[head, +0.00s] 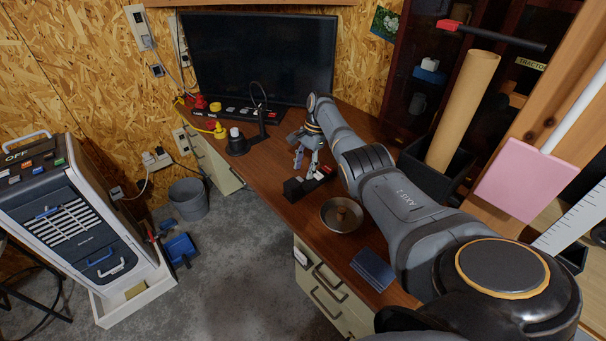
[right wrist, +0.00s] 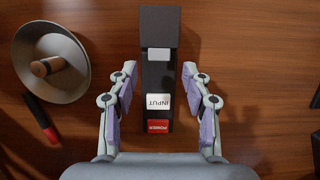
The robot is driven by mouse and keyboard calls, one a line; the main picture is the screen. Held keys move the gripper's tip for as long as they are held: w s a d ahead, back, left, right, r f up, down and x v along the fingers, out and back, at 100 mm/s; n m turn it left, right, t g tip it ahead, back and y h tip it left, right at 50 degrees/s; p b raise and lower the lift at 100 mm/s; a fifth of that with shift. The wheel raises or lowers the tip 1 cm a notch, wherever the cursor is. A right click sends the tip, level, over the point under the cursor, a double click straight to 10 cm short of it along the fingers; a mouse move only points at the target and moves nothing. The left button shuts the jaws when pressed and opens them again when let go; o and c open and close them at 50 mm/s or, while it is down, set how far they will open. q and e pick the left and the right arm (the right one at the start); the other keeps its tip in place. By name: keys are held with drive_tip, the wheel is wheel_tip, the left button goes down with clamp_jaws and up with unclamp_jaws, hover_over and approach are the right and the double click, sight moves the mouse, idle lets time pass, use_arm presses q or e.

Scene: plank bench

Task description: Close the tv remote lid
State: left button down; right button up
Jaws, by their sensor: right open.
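The TV remote (head: 295,189) is a black bar lying on the wooden desk, partly hidden by my right gripper in the head view. In the right wrist view the remote (right wrist: 160,45) shows a grey button, a white button marked INPUT and a red one marked POWER. My right gripper (head: 307,160) is open above the remote. In the right wrist view its two fingers (right wrist: 160,95) stand on either side of the remote, apart from it. My left gripper is not in view.
A round metal dish (head: 341,215) with a wooden piece stands close to the remote, and a red and black marker (right wrist: 42,118) lies near it. Blue notebooks (head: 372,269) lie farther along the desk (head: 330,258).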

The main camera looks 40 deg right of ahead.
drive_tip(key=v, duration=0.9)
drive_tip(key=shift+f, duration=0.1)
